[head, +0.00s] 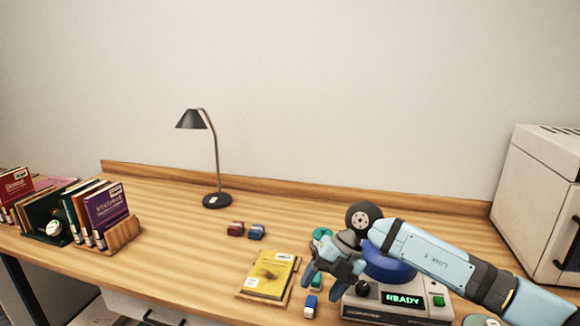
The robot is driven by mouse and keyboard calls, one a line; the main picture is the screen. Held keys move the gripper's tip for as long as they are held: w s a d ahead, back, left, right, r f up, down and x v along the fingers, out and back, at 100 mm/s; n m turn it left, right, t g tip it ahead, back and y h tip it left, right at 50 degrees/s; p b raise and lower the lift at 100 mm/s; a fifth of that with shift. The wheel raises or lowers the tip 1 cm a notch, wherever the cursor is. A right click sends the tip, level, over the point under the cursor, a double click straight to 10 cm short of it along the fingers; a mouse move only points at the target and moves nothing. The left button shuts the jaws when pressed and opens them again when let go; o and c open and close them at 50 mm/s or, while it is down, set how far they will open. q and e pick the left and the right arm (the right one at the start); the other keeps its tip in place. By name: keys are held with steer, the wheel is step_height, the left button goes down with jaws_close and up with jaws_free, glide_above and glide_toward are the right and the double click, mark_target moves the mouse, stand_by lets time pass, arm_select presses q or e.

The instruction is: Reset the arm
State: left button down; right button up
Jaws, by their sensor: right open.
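My left gripper is not in view.
Book racks (122,233) stand at left. A white box-shaped appliance (533,200) stands at right. The desk's middle left is clear.

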steer(key=s+a+m+t+y, duration=0.2)
steer(key=s+a+m+y, duration=0.2)
steer(key=s+a+y, duration=0.8)
steer(key=d+f+m+t+h, duration=0.7)
steer(key=d+f+m+t, duration=0.5)
steer(key=m+t, duration=0.7)
steer(key=s+d+f+m+g+h, duration=0.8)
steer(key=s+d+f+m, duration=0.15)
steer(key=s+f, duration=0.55)
arm_select(q)
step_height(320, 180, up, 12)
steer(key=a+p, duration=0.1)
steer(key=p, duration=1.3)
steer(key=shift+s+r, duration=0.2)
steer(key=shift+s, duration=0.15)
arm_select(e)
step_height(320, 180, up, 12)
steer(key=s+d, duration=0.1)
steer(key=d, duration=0.1)
